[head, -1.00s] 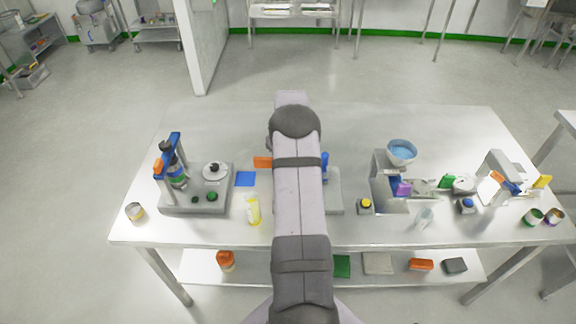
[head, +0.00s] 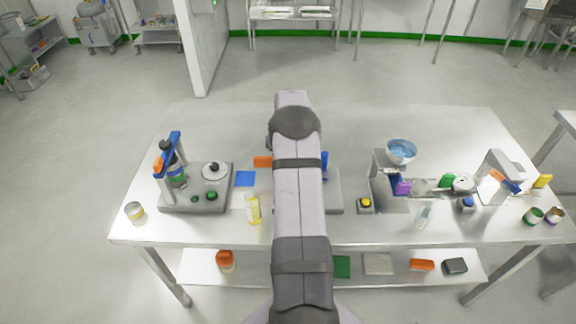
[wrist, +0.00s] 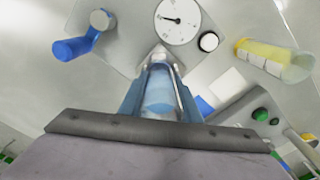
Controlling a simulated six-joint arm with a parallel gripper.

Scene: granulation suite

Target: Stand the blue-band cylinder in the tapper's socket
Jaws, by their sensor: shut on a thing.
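In the wrist view my gripper (wrist: 160,85) is shut on a clear cylinder with blue showing in its lower part (wrist: 158,92). The cylinder points away from me toward a grey device plate (wrist: 120,42) with a white dial, a black-and-white knob and a blue crank handle (wrist: 75,47). I take this device to be the tapper; the cylinder's far end covers its socket area, so I cannot tell whether it is in the socket. In the head view my arm hides my gripper and most of the device; its blue handle (head: 324,163) and grey base (head: 335,192) show to the right.
A yellow-band cylinder (head: 253,210) stands left of my arm, near a blue square (head: 245,178). A stand with a blue top (head: 168,150) is at the left. A bowl (head: 401,151) and a metal rig are to the right. The table's back is clear.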

